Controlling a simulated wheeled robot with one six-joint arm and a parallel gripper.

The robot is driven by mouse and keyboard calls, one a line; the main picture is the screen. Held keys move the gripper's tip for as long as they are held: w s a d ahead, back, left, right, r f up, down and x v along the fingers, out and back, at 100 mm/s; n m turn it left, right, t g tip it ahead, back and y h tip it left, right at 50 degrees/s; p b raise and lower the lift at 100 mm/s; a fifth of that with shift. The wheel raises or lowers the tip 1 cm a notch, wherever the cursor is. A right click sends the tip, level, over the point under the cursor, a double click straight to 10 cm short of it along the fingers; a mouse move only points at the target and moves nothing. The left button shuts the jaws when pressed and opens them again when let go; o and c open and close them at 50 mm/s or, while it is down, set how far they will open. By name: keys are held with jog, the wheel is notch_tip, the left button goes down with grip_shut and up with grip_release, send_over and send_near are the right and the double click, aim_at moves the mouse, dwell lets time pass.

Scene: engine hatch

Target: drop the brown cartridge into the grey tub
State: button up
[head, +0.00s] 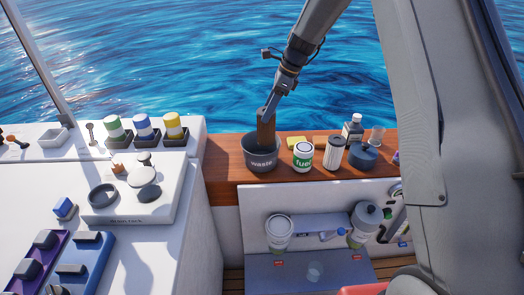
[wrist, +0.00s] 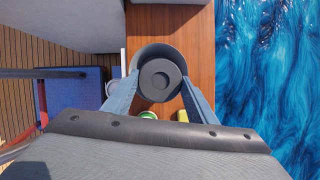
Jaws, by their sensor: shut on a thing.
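The brown cartridge (head: 266,134) is upright in my gripper (head: 267,117), at the mouth of the grey tub. Its lower end is hidden behind the tub's front wall. The grey tub (head: 261,161), labelled "waste", stands on the wooden ledge. In the wrist view my gripper (wrist: 160,82) has a finger on each side of the cartridge's dark round end (wrist: 160,77). The tub's rim (wrist: 147,47) shows around and beyond that end. I cannot tell whether the cartridge touches the tub's floor.
A white and green fuel can (head: 303,157) stands close right of the tub, with a yellow block (head: 297,142) behind it. A white canister (head: 335,152) and a dark blue pot (head: 363,156) stand farther right. The white counter (head: 185,180) is at left.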

jog(key=shift+f+b, duration=2.1)
jog(key=shift+f, duration=0.95)
jog(key=o, duration=1.5)
jog(key=shift+r, duration=0.1)
jog(key=b+v, duration=0.1)
jog(key=v, duration=0.6)
jog(key=shift+r+b, duration=0.35)
jog(key=shift+b, duration=0.05)
